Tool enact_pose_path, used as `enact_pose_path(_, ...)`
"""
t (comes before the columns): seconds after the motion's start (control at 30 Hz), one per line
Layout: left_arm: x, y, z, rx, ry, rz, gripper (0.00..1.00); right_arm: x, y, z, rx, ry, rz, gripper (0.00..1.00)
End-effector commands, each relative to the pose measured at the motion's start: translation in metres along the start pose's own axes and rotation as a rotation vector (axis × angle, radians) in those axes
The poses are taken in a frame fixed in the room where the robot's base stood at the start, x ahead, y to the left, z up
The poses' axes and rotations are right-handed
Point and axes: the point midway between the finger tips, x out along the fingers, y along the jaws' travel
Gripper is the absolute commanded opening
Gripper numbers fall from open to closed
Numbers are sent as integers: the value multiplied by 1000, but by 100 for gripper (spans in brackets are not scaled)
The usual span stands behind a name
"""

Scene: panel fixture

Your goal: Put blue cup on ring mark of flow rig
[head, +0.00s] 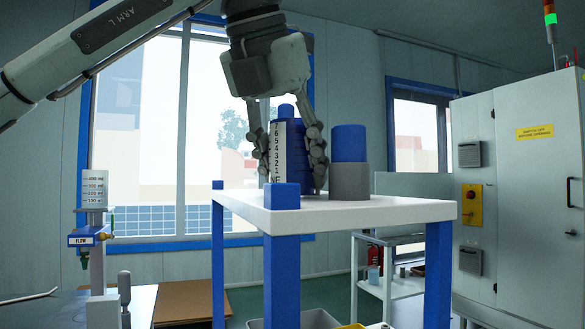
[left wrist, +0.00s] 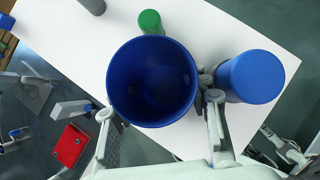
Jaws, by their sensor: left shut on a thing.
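The blue cup (head: 295,150) is between the fingers of my left gripper (head: 291,170) above the white table's top. A white strip with numbers shows at its left side. In the left wrist view the cup (left wrist: 154,82) is open at the top, looks empty inside, and has a finger on each side; I cannot tell if its base touches the table. My right gripper is not in view.
A grey cylinder with a blue top (head: 349,165) stands close to the right of the cup. A green cylinder (left wrist: 151,21) stands on the white table (head: 400,209). A blue post (head: 281,196) rises at the table's front corner. A grey cabinet (head: 520,180) is at right.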

Motion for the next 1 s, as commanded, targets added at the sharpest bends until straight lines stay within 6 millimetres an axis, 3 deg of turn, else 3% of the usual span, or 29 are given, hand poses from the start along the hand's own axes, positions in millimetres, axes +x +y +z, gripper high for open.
enact_pose_path(0.43, 4, 0, -3, 0, -1, 0, 31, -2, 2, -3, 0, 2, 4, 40)
enact_pose_path(0.47, 3, 0, -2, 0, -1, 0, 50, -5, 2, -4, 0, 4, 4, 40)
enact_pose_path(0.5, 3, 0, -2, 0, 0, 0, 55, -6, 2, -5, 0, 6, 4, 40)
enact_pose_path(0.87, 0, 0, -1, 0, -1, 0, 55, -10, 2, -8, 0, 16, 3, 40)
enact_pose_path(1.0, -16, 0, 0, 0, -3, 1, 55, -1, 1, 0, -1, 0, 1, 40)
